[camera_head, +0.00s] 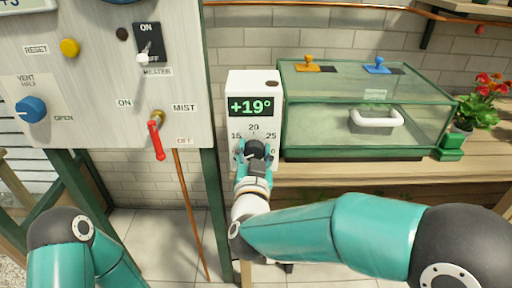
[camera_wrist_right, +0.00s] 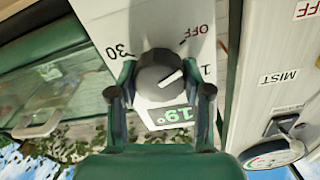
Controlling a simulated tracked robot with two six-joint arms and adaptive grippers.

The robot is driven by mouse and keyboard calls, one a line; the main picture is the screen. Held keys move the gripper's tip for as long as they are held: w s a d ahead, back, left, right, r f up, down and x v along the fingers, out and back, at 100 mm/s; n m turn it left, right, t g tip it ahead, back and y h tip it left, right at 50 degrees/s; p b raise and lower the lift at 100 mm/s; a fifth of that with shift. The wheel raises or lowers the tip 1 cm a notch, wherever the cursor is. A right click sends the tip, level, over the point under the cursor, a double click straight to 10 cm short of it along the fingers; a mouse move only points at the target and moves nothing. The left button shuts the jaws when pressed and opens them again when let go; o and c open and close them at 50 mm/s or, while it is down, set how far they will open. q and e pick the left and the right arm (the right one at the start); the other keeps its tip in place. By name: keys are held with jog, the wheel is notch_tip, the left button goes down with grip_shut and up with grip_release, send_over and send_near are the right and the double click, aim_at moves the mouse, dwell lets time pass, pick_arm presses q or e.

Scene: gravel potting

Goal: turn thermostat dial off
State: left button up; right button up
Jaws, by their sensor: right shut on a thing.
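The thermostat (camera_head: 241,100) is a white box with a green display reading +19° and a scale around its dial. The dark grey round dial (camera_wrist_right: 160,74) sits between the fingers in the right wrist view, where the box appears upside down. Its white pointer line points right and slightly up, toward a partly hidden number starting with 1. The OFF mark (camera_wrist_right: 196,31) is above and right of the dial. My right gripper (camera_head: 255,152) is shut on the dial, one finger on each side; its fingers also show in the wrist view (camera_wrist_right: 160,92). My left gripper is out of view.
A control panel (camera_head: 95,75) with a red-handled mist lever (camera_head: 156,139), heater switch (camera_head: 147,50) and blue vent knob (camera_head: 31,109) stands left. A green glass case (camera_head: 365,135) stands close to the thermostat's right. A potted red-flowered plant (camera_head: 477,100) is farther right.

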jog(key=shift+s+f+n, duration=0.1)
jog(key=shift+f+n, duration=0.4)
jog(key=shift+n, duration=0.1)
jog(key=o, duration=1)
jog(key=shift+o, duration=0.8)
jog(key=shift+r, duration=0.25)
jog(key=s, duration=1.2)
jog(key=shift+a, duration=0.15)
